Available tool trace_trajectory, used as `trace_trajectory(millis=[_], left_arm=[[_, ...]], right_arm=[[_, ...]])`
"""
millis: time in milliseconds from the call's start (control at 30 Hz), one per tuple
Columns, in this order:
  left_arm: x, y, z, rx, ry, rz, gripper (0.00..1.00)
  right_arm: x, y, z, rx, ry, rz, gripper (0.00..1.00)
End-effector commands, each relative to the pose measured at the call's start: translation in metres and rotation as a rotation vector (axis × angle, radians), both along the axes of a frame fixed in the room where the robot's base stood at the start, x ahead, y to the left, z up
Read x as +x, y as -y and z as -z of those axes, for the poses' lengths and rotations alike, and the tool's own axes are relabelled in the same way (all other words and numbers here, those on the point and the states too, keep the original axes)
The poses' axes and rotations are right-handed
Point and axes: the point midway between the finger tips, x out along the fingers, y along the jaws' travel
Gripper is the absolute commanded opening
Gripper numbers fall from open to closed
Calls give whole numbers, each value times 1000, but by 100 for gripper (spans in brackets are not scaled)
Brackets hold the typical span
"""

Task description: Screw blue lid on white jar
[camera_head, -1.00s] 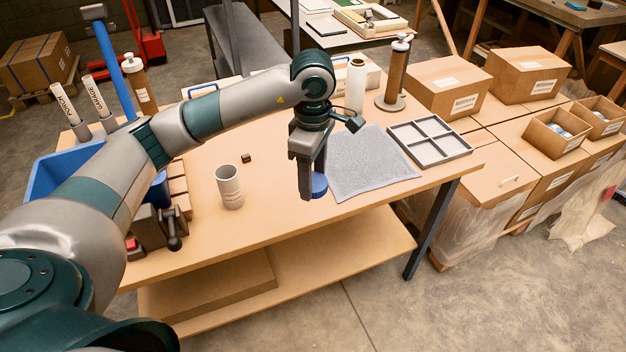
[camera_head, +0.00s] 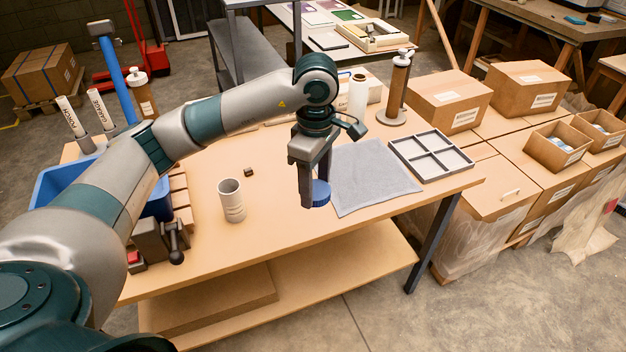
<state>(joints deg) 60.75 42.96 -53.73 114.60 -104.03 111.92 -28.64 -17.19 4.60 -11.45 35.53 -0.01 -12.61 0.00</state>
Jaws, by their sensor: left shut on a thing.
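The white jar (camera_head: 232,200) stands upright and open-topped on the wooden table, left of my left gripper. My left gripper (camera_head: 313,195) points down near the table's front edge, to the right of the jar. It is shut on the blue lid (camera_head: 321,193), which shows at its fingertips. The lid is apart from the jar. I cannot tell how high the lid is above the table. My right gripper is not in view.
A grey cloth (camera_head: 372,178) lies just right of the lid, with a grey divided tray (camera_head: 431,155) beyond it. A small dark cube (camera_head: 249,172) sits behind the jar. A blue bin (camera_head: 62,180) and a press-like tool (camera_head: 160,238) stand at the left.

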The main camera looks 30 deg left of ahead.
Motion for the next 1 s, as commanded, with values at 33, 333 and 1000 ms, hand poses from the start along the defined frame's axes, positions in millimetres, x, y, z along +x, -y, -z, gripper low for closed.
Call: trace_trajectory(millis=[33,333,1000], left_arm=[[-2,2,3,1,2,45,32],[-28,20,22,8,10,568,32],[-87,45,55,1,-2,1556,32]], right_arm=[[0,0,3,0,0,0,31],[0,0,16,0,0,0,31],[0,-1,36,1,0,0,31]])
